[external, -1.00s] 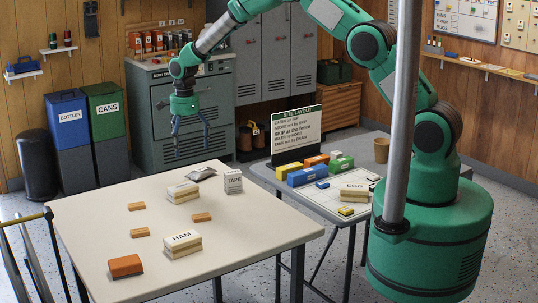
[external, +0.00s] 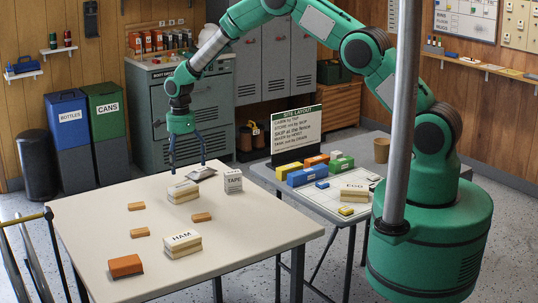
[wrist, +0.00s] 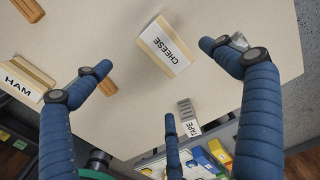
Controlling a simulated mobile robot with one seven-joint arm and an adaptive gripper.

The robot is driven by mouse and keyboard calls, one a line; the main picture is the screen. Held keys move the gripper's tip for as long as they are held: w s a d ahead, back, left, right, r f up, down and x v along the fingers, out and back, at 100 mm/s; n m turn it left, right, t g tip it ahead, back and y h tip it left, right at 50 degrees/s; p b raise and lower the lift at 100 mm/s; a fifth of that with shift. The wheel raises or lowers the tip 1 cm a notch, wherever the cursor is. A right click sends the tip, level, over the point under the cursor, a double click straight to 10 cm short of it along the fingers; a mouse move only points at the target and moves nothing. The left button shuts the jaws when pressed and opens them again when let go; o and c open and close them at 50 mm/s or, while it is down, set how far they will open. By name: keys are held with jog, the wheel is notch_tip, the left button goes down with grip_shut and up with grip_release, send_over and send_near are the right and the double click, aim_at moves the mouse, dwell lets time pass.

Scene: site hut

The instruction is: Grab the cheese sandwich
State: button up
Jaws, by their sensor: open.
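The cheese sandwich (external: 183,191) is a pale, layered block with a white label, lying on the cream table (external: 85,220). In the wrist view the sandwich (wrist: 163,45) shows its CHEESE label at upper centre, between and beyond the fingertips. My gripper (external: 187,167) is open and empty, pointing down above the sandwich. In the wrist view my gripper (wrist: 158,76) spreads three blue fingers, none visibly touching the sandwich. The sandwich is fully visible in both views.
A ham sandwich (external: 183,242), a TAPE box (external: 233,181), a crumpled silvery packet (external: 201,173), an orange brick (external: 125,265) and small wooden blocks (external: 137,206) share the table. An egg sandwich (external: 354,193) lies on the grey side table. The table's left part is mostly clear.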

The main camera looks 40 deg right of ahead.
aim_at(184, 187)
jog(key=shift+f+b, duration=0.3)
jog(key=shift+f, duration=2.4)
jog(key=shift+w+a+f+b, duration=0.15)
jog(key=shift+f+b, duration=0.35)
jog(key=shift+f, duration=2.05)
jog(key=c, duration=1.4)
jog(key=shift+o, duration=0.2)
jog(key=shift+r, duration=0.1)
jog(key=shift+r, duration=0.5)
jog(key=shift+s+r+p, duration=0.2)
jog(key=shift+r+p, duration=0.25)
jog(key=shift+r, duration=0.8)
jog(key=s+d, duration=0.2)
jog(key=s, duration=0.2)
jog(key=s+d+r+p, duration=0.1)
jog(key=s+d, duration=0.1)
jog(key=s, duration=0.3)
jog(key=s+d, duration=0.2)
jog(key=s, duration=0.3)
jog(key=shift+s+d+r, duration=0.1)
jog(key=shift+d+r, duration=0.05)
jog(key=shift+d, duration=0.05)
